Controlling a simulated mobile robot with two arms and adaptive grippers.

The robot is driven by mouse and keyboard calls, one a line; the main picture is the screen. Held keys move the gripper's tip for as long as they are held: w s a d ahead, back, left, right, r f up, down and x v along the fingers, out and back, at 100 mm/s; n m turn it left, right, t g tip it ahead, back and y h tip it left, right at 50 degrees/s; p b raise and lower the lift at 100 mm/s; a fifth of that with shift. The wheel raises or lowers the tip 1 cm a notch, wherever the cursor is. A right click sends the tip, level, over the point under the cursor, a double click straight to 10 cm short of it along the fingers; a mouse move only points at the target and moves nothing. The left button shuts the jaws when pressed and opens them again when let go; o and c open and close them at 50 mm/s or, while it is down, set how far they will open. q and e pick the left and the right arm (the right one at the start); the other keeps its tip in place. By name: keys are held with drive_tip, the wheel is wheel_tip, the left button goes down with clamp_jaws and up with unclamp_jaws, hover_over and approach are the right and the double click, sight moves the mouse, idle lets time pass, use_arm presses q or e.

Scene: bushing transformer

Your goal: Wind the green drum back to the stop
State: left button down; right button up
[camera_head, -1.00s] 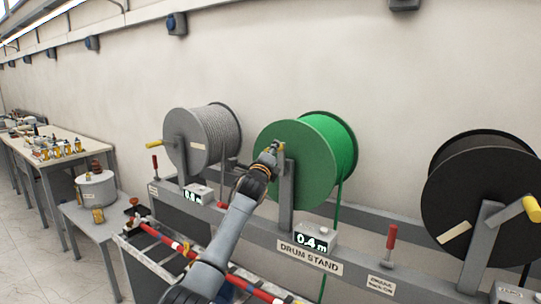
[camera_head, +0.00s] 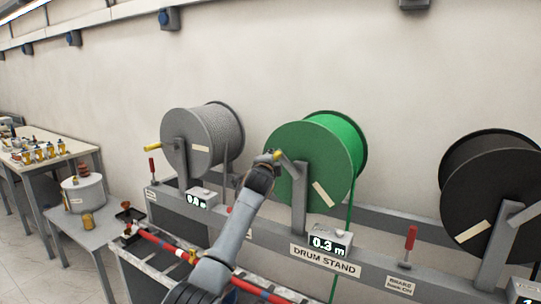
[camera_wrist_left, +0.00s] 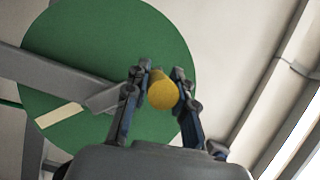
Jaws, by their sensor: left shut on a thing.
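The green drum (camera_head: 325,140) hangs on the drum stand (camera_head: 240,238) in the middle of the head view, a green line running down from its right side. Its counter (camera_head: 330,242) reads 0.3 m. My left gripper (camera_head: 266,163) is at the crank on the drum's left side. In the left wrist view, the gripper (camera_wrist_left: 160,85) is shut on the yellow crank handle (camera_wrist_left: 163,93), with a finger on either side. The grey crank arm (camera_wrist_left: 105,97) and a pale label (camera_wrist_left: 60,116) show against the green drum face (camera_wrist_left: 100,50). My right gripper is not in view.
A grey drum (camera_head: 205,140) stands left and a black drum (camera_head: 490,190) right on the same stand. A red brake lever (camera_head: 409,243) rises right of the counter. A red bar (camera_head: 165,243) lies at front left, near my left arm. Side tables stand further left.

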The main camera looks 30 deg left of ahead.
use_arm(q)
drive_tip(key=shift+a+f, duration=0.3)
drive_tip(key=shift+f, duration=0.2)
drive_tip(key=shift+a+f, duration=0.25)
drive_tip(key=shift+f, duration=0.3)
drive_tip(key=c, duration=1.1)
unclamp_jaws()
drive_tip(key=shift+d, duration=0.1)
drive_tip(key=shift+r, duration=0.3)
drive_tip(key=shift+s+d, duration=0.1)
drive_tip(key=shift+s, duration=0.05)
drive_tip(key=v, duration=1.1)
drive_tip(key=shift+s, duration=0.3)
drive_tip(key=shift+d, duration=0.1)
